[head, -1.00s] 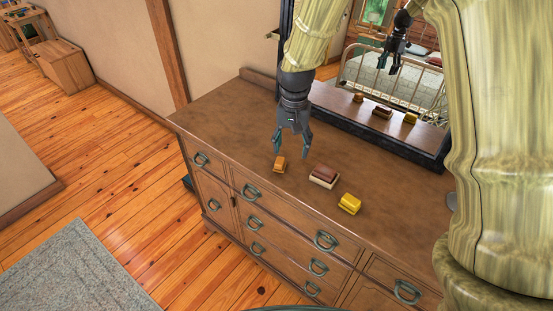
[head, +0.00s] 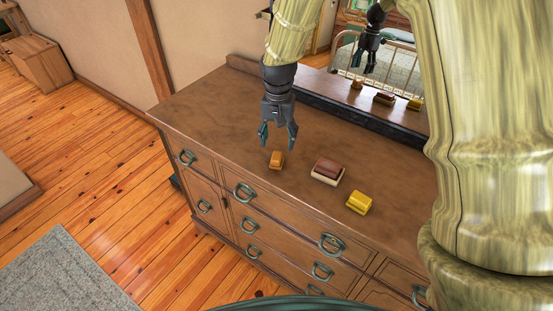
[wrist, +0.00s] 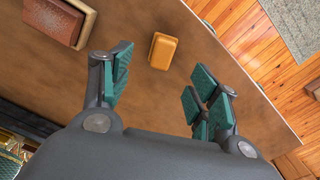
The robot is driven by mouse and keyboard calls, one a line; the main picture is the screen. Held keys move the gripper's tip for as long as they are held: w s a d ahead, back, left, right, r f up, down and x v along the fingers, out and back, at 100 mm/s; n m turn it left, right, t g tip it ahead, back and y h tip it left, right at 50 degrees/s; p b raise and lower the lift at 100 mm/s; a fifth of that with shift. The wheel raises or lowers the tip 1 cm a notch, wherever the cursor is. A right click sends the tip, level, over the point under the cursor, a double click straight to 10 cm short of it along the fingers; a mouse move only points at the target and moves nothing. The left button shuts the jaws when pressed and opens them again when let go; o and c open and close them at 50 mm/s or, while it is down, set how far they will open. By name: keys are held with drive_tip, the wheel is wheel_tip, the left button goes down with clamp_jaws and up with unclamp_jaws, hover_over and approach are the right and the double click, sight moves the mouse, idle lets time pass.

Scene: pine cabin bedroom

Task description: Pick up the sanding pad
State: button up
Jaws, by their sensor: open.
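Three small blocks lie in a row on the dresser top, and I cannot tell for sure from looks which is the sanding pad. The leftmost is a small orange-brown block (head: 276,159); it also shows in the wrist view (wrist: 163,51), just beyond the fingers. The middle one is a larger block (head: 327,170) with a reddish-brown top and a cream base. The right one is a yellow block (head: 359,202). My gripper (head: 278,138) is open and empty, pointing down by the orange-brown block; its teal finger pads (wrist: 160,85) are wide apart in the wrist view.
The wooden dresser (head: 215,115) has a mirror at its back edge, reflecting the blocks and my gripper. Its top is bare left of the blocks. Drawer handles stick out in front. A grey rug (head: 65,270) lies on the plank floor.

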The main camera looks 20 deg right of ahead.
sight(276, 157)
wheel_tip(276, 157, down, 2)
drive_tip(key=shift+w+f, duration=0.15)
drive_tip(key=shift+f, duration=0.1)
drive_tip(key=shift+s+f+p, duration=0.15)
drive_tip(key=shift+s+p, duration=0.05)
drive_tip(key=shift+p, duration=0.15)
drive_tip(key=shift+s+a+f+p, duration=0.1)
drive_tip(key=shift+a+f+p, duration=0.1)
drive_tip(key=shift+f+p, duration=0.35)
drive_tip(key=f, duration=0.1)
drive_tip(key=f+p, duration=0.1)
drive_tip(key=shift+s+a+f, duration=0.15)
drive_tip(key=shift+a+f, duration=0.05)
drive_tip(key=shift+f, duration=0.85)
drive_tip(key=shift+c, duration=0.2)
drive_tip(key=c, duration=1.1)
drive_tip(key=shift+c, duration=0.2)
